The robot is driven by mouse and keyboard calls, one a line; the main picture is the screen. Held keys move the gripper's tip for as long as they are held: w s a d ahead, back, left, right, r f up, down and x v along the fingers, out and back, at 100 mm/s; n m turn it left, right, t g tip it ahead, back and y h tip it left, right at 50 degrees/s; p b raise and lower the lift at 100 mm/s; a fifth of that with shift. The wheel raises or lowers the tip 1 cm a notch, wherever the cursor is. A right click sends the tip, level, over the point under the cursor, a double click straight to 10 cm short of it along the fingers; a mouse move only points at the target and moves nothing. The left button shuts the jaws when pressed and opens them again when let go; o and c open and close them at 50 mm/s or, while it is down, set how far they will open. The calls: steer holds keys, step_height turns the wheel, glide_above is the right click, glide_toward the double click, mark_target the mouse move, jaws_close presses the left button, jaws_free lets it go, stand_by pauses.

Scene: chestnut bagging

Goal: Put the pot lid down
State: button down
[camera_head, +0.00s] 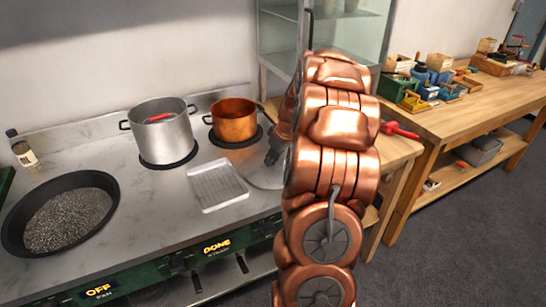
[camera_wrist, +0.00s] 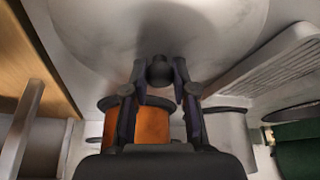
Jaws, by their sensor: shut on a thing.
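The pot lid (camera_head: 264,176) is a pale grey disc over the stove top (camera_head: 150,218), right of the metal rack and in front of the copper pot. My arm hides its right part. In the wrist view the lid (camera_wrist: 100,28) fills the upper middle, with its dark knob (camera_wrist: 160,70) between my fingers. My gripper (camera_wrist: 160,76) is shut on the knob; in the head view the gripper (camera_head: 274,152) is partly hidden by my arm. I cannot tell whether the lid touches the surface below it.
A silver pot (camera_head: 165,138) and the copper pot (camera_head: 235,122) stand on burners. The metal rack (camera_head: 217,186) lies just left of the lid. A black pan (camera_head: 105,182) with dark grains is at left. A wooden table (camera_head: 440,122) with boxes stands at right.

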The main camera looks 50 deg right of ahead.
steer(key=shift+f, duration=0.1)
steer(key=c, duration=0.9)
jaws_free()
steer(key=b+v, duration=0.2)
steer(key=v, duration=1)
steer(key=s+a+g+y, duration=0.1)
steer(key=s+a+g, duration=0.15)
steer(key=a, duration=1.05)
steer(key=s+a+g, duration=0.1)
steer(key=s+a, duration=0.2)
steer(key=a, duration=1.1)
steer(key=s+a+f+g, duration=0.1)
steer(key=s+a, duration=0.2)
steer(key=s, duration=0.3)
steer(key=s+a+f+h, duration=0.1)
steer(key=s+a+f, duration=0.1)
steer(key=s+a, duration=0.2)
steer(key=s+a+f+g, duration=0.1)
steer(key=s+a+f, duration=0.1)
steer(key=s, duration=0.8)
steer(key=shift+s+a+f+m+g, duration=0.1)
steer(key=shift+a+m+g, duration=0.1)
steer(key=shift+a, duration=0.25)
steer(key=shift+s+a+f+m+g, duration=0.1)
steer(key=shift+a+g, duration=0.05)
steer(key=shift+a, duration=0.3)
